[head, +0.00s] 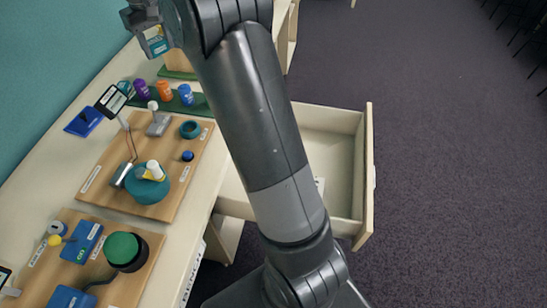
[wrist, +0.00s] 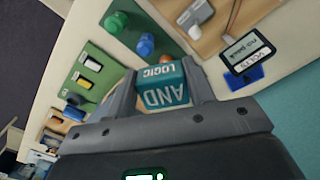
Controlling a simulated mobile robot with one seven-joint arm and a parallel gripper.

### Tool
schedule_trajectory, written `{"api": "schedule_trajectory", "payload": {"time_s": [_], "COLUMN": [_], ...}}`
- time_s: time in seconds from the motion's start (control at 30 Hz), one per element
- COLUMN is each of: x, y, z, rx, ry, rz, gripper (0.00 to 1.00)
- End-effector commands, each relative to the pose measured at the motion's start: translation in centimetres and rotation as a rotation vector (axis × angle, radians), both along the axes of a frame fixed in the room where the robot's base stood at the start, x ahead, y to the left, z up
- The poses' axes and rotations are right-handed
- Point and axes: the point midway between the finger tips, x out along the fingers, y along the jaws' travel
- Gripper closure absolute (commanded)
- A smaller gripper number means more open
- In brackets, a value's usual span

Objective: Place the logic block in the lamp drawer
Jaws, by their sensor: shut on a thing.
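The logic block (wrist: 165,85) is a teal cube with "AND" and "LOGIC" lettering in the wrist view. My gripper (wrist: 158,82) is shut on it, with one finger on each side. In the head view my gripper (head: 148,28) and the block (head: 157,43) are at the top left, above the far part of the bench. An open drawer (head: 369,150) juts out from the bench on the right, behind my arm in the picture. Its visible inside is pale, with a small white item partly hidden by my arm. I see no readable lamp label on it.
Two wooden boards (head: 190,185) on the bench carry a teal round device (head: 147,187), a green button (head: 122,248) and blue blocks. A small display (head: 110,101) stands by a blue piece (head: 83,121). Dark floor right of the drawer is clear.

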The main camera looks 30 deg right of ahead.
Motion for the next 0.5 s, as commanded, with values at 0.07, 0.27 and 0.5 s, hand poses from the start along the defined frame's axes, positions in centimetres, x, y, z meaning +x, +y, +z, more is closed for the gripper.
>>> {"api": "schedule_trajectory", "payload": {"time_s": [0.07, 0.27, 0.5], "x": [-1.3, -5.5, -12.4], "y": [-4.3, -13.3, -22.3], "z": [0.2, 0.2, -0.1], "rx": [0.0, 0.0, 0.001], "ry": [-0.001, -0.002, -0.002], "rz": [-0.092, -0.302, -0.556], "gripper": [0.74, 0.74, 0.74]}}
